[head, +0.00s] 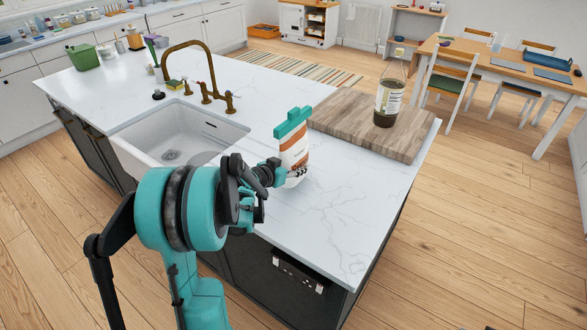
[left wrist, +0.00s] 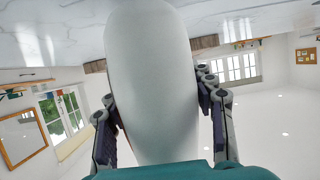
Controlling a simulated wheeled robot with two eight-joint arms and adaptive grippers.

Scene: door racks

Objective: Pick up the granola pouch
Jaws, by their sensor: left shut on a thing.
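The granola pouch (head: 294,153) is white and orange with a teal top and stands upright at the middle of the island counter. My left gripper (head: 296,172) is shut around its lower part, coming in from the left. In the left wrist view, the pale, blank side of the pouch (left wrist: 152,80) fills the space between the two fingers, one along each side. Whether the pouch's base touches the counter or is slightly above it, I cannot tell. My right gripper is not in view.
A wooden board (head: 350,123) with a glass jar (head: 389,101) lies right of the pouch. The sink (head: 175,140) and brass faucet (head: 205,75) are to the left. The white countertop (head: 335,215) in front is clear.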

